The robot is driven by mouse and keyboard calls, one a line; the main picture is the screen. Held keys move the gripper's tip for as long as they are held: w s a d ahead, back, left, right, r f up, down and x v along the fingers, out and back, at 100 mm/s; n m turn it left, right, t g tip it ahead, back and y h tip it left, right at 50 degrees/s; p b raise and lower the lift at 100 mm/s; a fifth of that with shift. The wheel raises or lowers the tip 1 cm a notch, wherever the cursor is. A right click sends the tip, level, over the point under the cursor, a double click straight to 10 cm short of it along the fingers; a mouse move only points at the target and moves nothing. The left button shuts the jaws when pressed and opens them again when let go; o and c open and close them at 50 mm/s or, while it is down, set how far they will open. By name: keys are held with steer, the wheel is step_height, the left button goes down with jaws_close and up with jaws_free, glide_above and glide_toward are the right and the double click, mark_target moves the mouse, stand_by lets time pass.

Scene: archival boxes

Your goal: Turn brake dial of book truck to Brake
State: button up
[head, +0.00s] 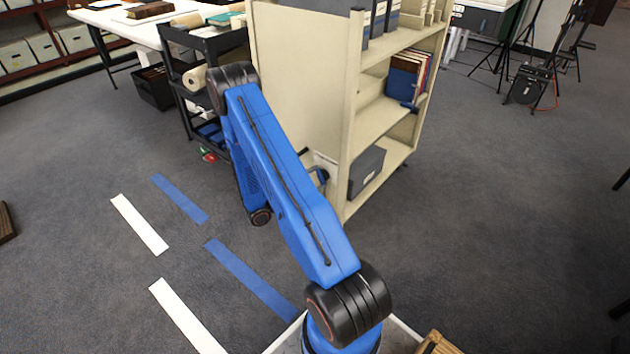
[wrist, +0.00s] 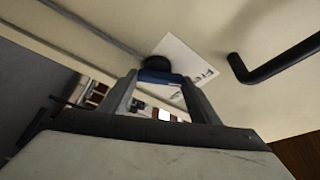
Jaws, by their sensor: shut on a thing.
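The cream book truck (head: 300,60) stands upright, with its end panel partly behind my blue arm. In the wrist view its cream panel (wrist: 225,30) fills the upper part. The brake dial (wrist: 157,62) shows as a dark round knob with a blue part, against the panel. My gripper (wrist: 160,78) is shut on it, with one finger on each side of the blue part. A white label (wrist: 192,62) beside the dial shows lettering that looks like "Free". The dial's exact setting cannot be read.
A black bent handle (wrist: 275,62) sticks out from the panel, right of the dial. A black cart (head: 205,45) with rolls stands left of the truck. White (head: 140,225) and blue (head: 250,278) strips lie on the carpet.

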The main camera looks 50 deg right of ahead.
steer(key=m+y, duration=0.1)
steer(key=m, duration=0.3)
steer(key=m+y, duration=0.1)
steer(key=m, duration=0.2)
steer(key=shift+s+r+y, duration=0.15)
steer(key=shift+r+y, duration=0.1)
steer(key=shift+y, duration=0.05)
steer(key=m+t, duration=0.1)
steer(key=m, duration=0.1)
steer(key=m+y, duration=0.1)
steer(key=m, duration=0.1)
steer(key=shift+s+t+y, duration=0.2)
steer(key=shift+t+y, duration=0.1)
steer(key=shift+t, duration=0.1)
steer(key=shift+m, duration=0.4)
steer(key=o, duration=1)
steer(key=shift+o, duration=0.2)
steer(key=shift+r, duration=0.1)
steer(key=v, duration=1.7)
steer(key=shift+r, duration=0.2)
steer(key=shift+a, duration=0.1)
